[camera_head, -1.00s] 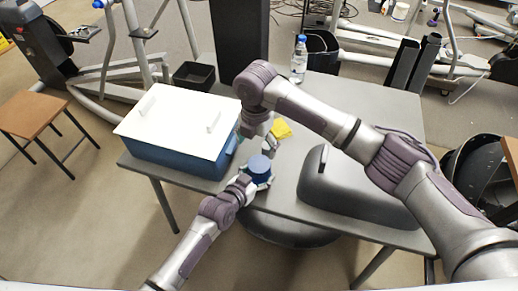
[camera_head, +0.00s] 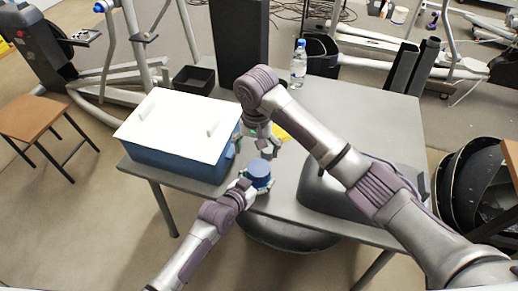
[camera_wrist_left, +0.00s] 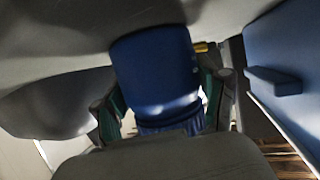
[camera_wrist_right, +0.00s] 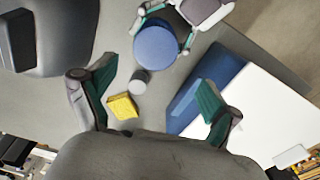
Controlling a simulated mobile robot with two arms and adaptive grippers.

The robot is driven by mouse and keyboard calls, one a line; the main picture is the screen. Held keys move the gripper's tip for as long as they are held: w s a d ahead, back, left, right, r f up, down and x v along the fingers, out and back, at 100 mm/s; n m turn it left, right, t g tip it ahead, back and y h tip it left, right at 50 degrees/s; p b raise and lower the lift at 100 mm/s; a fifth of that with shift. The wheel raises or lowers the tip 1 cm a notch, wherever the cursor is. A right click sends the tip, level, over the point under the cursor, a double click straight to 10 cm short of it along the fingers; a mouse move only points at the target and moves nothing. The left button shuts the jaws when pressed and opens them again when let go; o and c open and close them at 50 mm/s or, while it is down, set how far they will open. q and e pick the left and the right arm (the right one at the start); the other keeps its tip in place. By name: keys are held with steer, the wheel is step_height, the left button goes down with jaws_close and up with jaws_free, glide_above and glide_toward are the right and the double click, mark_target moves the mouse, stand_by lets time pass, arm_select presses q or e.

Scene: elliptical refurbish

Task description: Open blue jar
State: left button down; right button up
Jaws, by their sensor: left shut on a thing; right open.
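The blue jar (camera_head: 259,178) stands near the table's front edge, with its round blue lid (camera_wrist_right: 157,46) on top. My left gripper (camera_head: 257,186) is shut around the jar's side; in the left wrist view the jar's blue body (camera_wrist_left: 158,80) sits between its fingers. My right gripper (camera_head: 264,146) is open and empty, just behind and above the jar in the head view. In the right wrist view its fingers (camera_wrist_right: 155,98) are spread wide, and the jar lies beyond them.
A blue box (camera_head: 180,163) with a white lid (camera_head: 180,118) stands left of the jar. A yellow item (camera_wrist_right: 123,106) and a small grey cylinder (camera_wrist_right: 140,80) lie near it. A dark grey rounded case (camera_head: 325,190) is right, and a bottle (camera_head: 298,65) stands at the back.

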mark_target(259, 168)
arm_select(q)
steer(key=shift+f, duration=0.1)
arm_select(e)
steer(key=m, duration=0.5)
steer(key=shift+s+d+f, duration=0.1)
steer(key=m, duration=0.5)
steer(key=shift+d+f+m, duration=0.15)
steer(key=shift+d+m, duration=0.1)
steer(key=shift+m, duration=0.05)
steer(key=shift+f, duration=3.95)
steer(key=shift+c, duration=0.3)
